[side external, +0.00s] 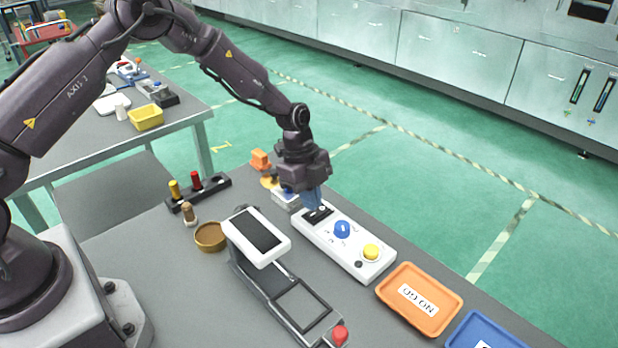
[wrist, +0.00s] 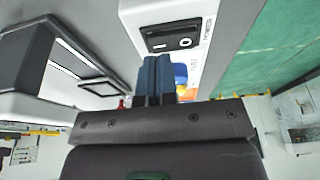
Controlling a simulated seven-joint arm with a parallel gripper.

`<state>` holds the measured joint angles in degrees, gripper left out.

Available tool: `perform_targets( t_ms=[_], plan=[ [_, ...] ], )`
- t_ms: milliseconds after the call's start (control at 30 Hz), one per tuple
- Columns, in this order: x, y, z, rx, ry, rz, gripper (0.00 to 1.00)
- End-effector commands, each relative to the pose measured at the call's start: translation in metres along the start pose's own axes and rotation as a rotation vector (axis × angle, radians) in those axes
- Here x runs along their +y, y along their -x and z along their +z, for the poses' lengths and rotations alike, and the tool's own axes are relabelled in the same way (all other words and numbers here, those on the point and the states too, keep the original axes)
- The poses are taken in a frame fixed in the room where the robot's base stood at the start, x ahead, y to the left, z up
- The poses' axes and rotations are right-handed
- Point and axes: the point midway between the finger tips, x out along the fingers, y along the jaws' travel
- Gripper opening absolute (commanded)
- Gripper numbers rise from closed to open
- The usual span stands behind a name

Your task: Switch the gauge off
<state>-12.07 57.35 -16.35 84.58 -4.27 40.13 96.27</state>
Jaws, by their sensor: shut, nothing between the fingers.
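A white control box (side external: 357,254) lies on the grey bench, with a black rocker switch (side external: 319,215) at its far end, a blue knob (side external: 342,230) and a yellow button (side external: 370,251). My gripper (side external: 313,204) points down close over the switch end, with its blue fingers together and empty. In the wrist view the black switch (wrist: 172,38) shows a line mark and a round mark beside printed lettering. The fingertips (wrist: 157,60) appear just short of it. Contact and which side of the rocker is pressed cannot be told. The fingers partly hide the blue knob (wrist: 180,74).
A white-headed stand with a dark screen (side external: 256,229) stands left of the box, with a red button (side external: 339,335) at its near end. An orange tray (side external: 419,299) and a blue tray (side external: 484,331) lie nearer. A brown bowl (side external: 210,237) stands to the left.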

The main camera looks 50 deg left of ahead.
Motion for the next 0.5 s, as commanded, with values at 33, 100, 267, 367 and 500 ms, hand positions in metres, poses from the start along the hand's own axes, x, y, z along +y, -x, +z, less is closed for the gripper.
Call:
perform_targets(
  t_ms=[33, 100, 267, 367, 500],
  plan=[
    [0.0003, -0.0048, 0.0012, 0.0, 0.001, 0.001, 0.0],
    [0.0, -0.008, 0.0023, 0.0, 0.0, 0.0, 0.0],
    [-0.0001, -0.0105, 0.0031, 0.0, 0.0, -0.001, 0.0],
    [-0.0001, -0.0103, 0.0031, 0.0, 0.0, -0.001, 0.0],
    [0.0003, -0.0109, 0.0033, 0.0, 0.0, 0.0, 0.0]
  ],
)
